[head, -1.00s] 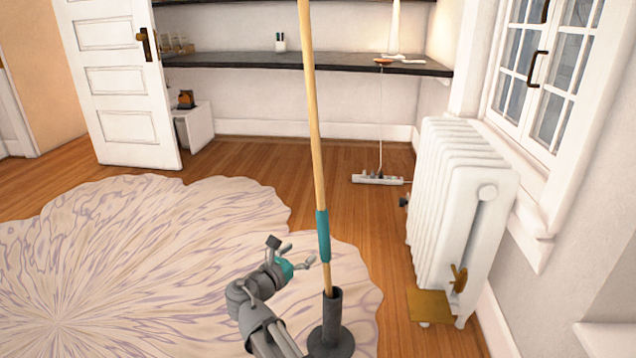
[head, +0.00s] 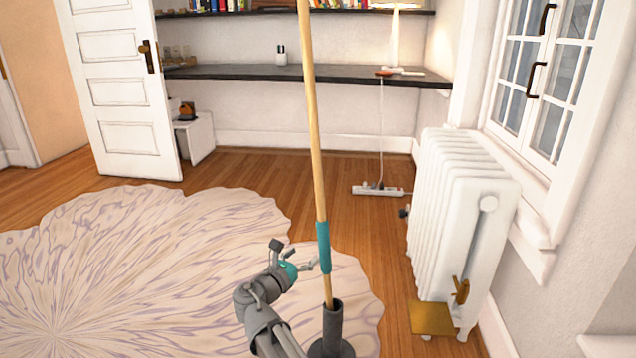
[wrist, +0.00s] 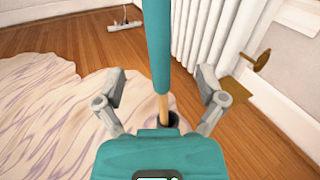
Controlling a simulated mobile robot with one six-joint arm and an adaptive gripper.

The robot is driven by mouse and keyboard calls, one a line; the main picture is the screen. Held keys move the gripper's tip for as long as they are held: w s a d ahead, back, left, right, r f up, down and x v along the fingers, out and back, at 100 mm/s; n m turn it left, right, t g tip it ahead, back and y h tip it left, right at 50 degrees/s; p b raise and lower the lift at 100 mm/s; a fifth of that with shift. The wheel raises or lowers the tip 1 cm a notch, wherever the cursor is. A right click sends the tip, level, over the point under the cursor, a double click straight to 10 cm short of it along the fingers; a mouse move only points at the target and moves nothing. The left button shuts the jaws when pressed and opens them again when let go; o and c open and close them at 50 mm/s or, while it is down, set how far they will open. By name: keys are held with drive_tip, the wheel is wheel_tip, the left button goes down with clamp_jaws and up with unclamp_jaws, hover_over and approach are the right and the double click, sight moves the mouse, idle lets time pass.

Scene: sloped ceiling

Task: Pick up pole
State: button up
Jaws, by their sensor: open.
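A tall, light wooden pole (head: 311,120) with a teal grip band (head: 323,247) stands nearly upright, leaning slightly, in a dark grey round stand (head: 332,330). My gripper (head: 298,256) is left of the pole in the head view, level with the teal band. In the wrist view the pole's teal band (wrist: 158,45) runs down the middle, between the two open fingers of my gripper (wrist: 163,98). The fingers stand apart on either side, with gaps to the pole. The pole's top is cut off in the head view.
A white radiator (head: 455,225) stands to the right under the window. A pale, wavy-edged rug (head: 130,260) covers the floor at left. A power strip (head: 378,190) lies on the wooden floor behind the pole. A dark shelf (head: 240,73) runs along the back wall.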

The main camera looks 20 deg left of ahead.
sight(320, 240)
drive_tip(key=shift+x, duration=2.25)
drive_tip(key=shift+w, duration=0.1)
drive_tip(key=shift+f+x, duration=0.2)
drive_tip(key=shift+x, duration=2.3)
clamp_jaws()
